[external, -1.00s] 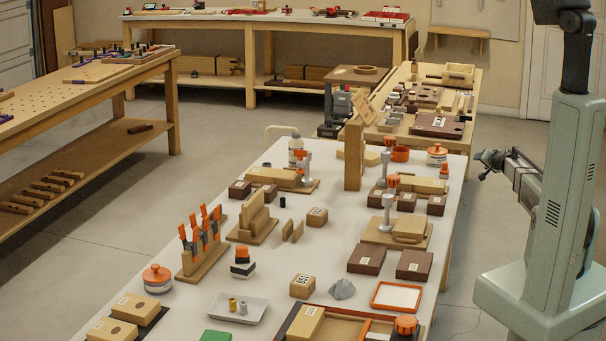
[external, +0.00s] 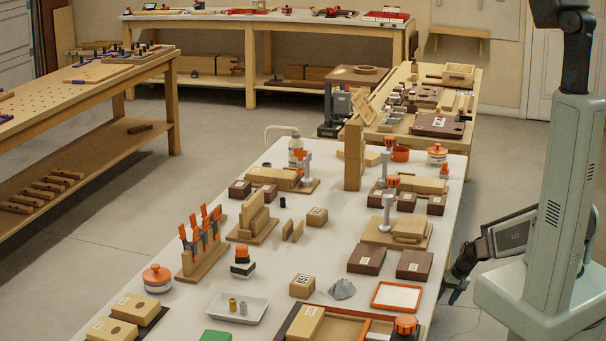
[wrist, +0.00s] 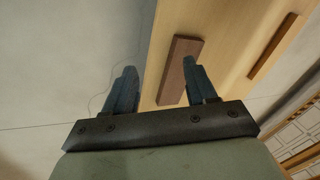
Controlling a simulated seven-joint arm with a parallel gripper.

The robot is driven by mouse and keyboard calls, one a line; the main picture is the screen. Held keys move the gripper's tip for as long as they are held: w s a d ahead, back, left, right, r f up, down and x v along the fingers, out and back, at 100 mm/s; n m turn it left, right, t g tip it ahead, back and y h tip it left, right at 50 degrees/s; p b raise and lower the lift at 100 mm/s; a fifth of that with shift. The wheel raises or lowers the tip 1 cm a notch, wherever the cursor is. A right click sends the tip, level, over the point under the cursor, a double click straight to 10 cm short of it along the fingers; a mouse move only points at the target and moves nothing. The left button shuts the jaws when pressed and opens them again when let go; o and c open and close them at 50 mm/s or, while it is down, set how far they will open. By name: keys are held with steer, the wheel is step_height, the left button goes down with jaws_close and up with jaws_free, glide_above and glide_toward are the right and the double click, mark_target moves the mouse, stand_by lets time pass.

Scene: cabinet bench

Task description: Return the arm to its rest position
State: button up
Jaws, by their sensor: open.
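My gripper (external: 456,282) hangs low beside my column in the external view, off the right edge of the white-topped bench (external: 300,263). In the wrist view my gripper (wrist: 157,85) has its two dark fingers spread apart with nothing between them. Behind the fingers are grey floor (wrist: 60,60) and a pale wooden surface with a dark wooden bar (wrist: 180,70) on it. The bar lies behind the right finger, and I cannot tell how far off it is.
The bench carries many items near my side: an orange-rimmed tray (external: 397,296), dark boxes (external: 414,265) and an orange-knobbed piece (external: 405,325). A second bench (external: 435,125) stands beyond it. Floor is open between the bench and my base.

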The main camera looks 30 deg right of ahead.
steer(key=s+a+n+g+h, duration=0.1)
steer(key=s+a+g, duration=0.2)
steer(key=s, duration=0.8)
steer(key=s+a+f+n+g, duration=0.1)
steer(key=s+a+g, duration=0.2)
steer(key=s, duration=0.7)
steer(key=s+a+f+n+g+h, duration=0.1)
steer(key=s+a+n+g, duration=0.1)
steer(key=s, duration=0.9)
steer(key=shift+s+a+g+h, duration=0.35)
steer(key=shift+a+g, duration=0.15)
steer(key=shift+a, duration=0.2)
steer(key=shift+f, duration=0.1)
